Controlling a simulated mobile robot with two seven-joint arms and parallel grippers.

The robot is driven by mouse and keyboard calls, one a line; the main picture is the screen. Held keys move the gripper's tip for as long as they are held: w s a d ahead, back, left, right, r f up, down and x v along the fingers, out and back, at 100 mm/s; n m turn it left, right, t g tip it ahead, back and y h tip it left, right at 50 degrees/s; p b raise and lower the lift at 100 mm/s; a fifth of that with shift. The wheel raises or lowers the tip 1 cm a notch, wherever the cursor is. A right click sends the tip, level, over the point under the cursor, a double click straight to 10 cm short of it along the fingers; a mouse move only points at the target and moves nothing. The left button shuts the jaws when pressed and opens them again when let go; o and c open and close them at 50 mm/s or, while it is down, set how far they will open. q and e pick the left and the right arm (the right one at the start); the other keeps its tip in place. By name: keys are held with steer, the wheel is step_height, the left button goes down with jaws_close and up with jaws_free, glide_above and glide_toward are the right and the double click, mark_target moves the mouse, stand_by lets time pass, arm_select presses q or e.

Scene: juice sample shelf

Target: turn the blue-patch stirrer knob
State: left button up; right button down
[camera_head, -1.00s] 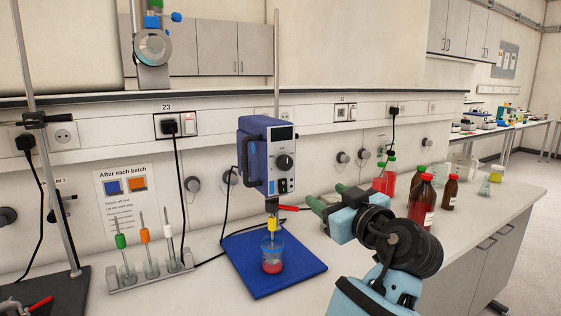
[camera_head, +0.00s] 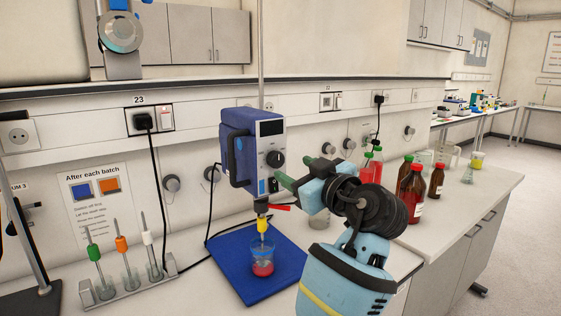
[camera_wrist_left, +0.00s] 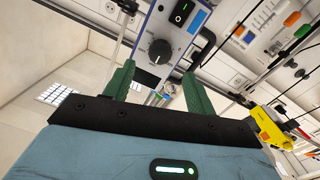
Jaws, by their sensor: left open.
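The blue stirrer (camera_head: 240,150) hangs on a rod above a blue mat. Its black knob (camera_head: 275,158) is on the front panel, with a blue patch (camera_head: 262,187) lower down. In the left wrist view, the knob (camera_wrist_left: 159,51) has a pale pointer mark and lies ahead of and between the fingertips. I see no contact with the knob. My right gripper is not in view.
A cup of red liquid (camera_head: 263,267) stands under the stirrer on the blue mat (camera_head: 285,272). A rack of stirring rods (camera_head: 130,285) is at left. Red-capped brown bottles (camera_head: 411,194) and green-capped red bottles (camera_head: 370,171) stand right, beyond my wrist.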

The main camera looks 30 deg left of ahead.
mark_target(278, 160)
arm_select(q)
steer(key=x, duration=0.5)
steer(key=shift+a+r+p, duration=0.15)
steer(key=shift+r+p, duration=0.05)
steer(key=shift+p, duration=0.2)
steer(key=shift+w+a+f, duration=0.15)
steer(key=shift+w+a, duration=0.1)
steer(key=shift+a, duration=0.3)
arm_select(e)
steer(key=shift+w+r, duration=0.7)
